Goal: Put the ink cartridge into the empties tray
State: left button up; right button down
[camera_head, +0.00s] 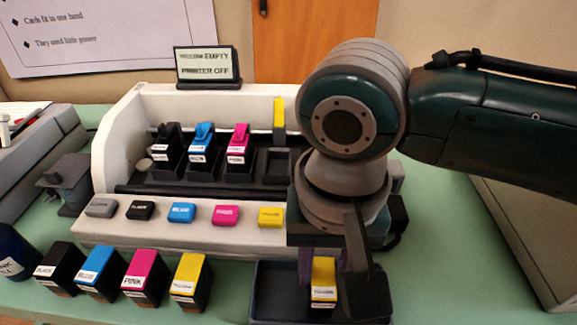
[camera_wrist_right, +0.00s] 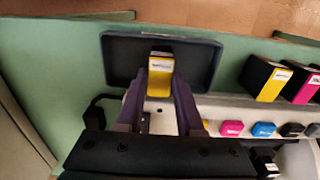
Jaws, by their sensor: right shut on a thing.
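A yellow ink cartridge (camera_head: 323,272) with a white label is between the fingers of my right gripper (camera_head: 325,265), which is shut on it. The cartridge also shows in the right wrist view (camera_wrist_right: 160,77). The dark empties tray (camera_head: 272,290) lies on the table in front of the printer, and the cartridge is over or inside it; I cannot tell whether it touches the floor. The tray (camera_wrist_right: 118,62) otherwise looks empty in the right wrist view. My left gripper is not in view.
The white printer (camera_head: 130,215) holds black, blue and pink cartridges; its yellow slot (camera_head: 276,165) is empty, with a raised yellow lever. Several spare cartridges, including a yellow one (camera_head: 187,275), stand left of the tray. A sign (camera_head: 207,65) reads yellow empty, printer off.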

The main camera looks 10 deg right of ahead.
aim_at(323, 277)
jog(key=shift+f, duration=0.15)
jog(key=c, duration=0.5)
grip_release()
jog(key=shift+c, duration=0.2)
notch_tip(323, 277, up, 12)
jog(key=p, duration=0.3)
jog(key=s+a+f+n+t+y, duration=0.2)
jog(key=s+a+f+n+y, duration=0.15)
jog(key=s, duration=0.25)
jog(key=s+d+n+t+h, duration=0.1)
jog(key=s+d+h, duration=0.2)
jog(key=d, duration=1)
jog(key=s, duration=0.3)
jog(key=shift+f+n+t, duration=0.2)
jog(key=shift+n+t, duration=0.1)
jog(key=shift+n, duration=0.05)
